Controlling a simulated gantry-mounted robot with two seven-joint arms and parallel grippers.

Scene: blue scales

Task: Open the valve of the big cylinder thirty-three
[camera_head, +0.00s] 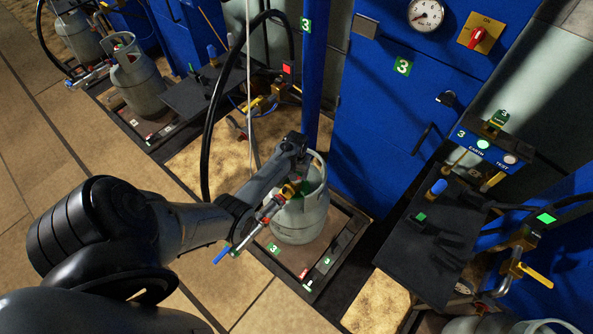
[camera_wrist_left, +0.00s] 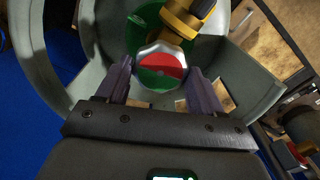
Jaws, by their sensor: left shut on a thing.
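The big grey cylinder (camera_head: 300,222) stands upright on a platform scale (camera_head: 345,250) marked with green "3" labels. A filling connector (camera_head: 268,209) with a blue-tipped lever is at its brass valve. My left gripper (camera_head: 299,163) reaches down from above into the cylinder's collar. The grey collar (camera_wrist_left: 48,60) surrounds the fingers, and a brass fitting (camera_wrist_left: 186,18) sits beside the knob. My right gripper is not in view.
A blue cabinet (camera_head: 375,130) with a pressure gauge (camera_head: 426,14) and a red switch (camera_head: 478,37) stands behind the cylinder. A black hose (camera_head: 210,125) hangs close by on the left. Another grey cylinder (camera_head: 138,85) stands at the upper left. Open tiled floor (camera_head: 60,130) is at left.

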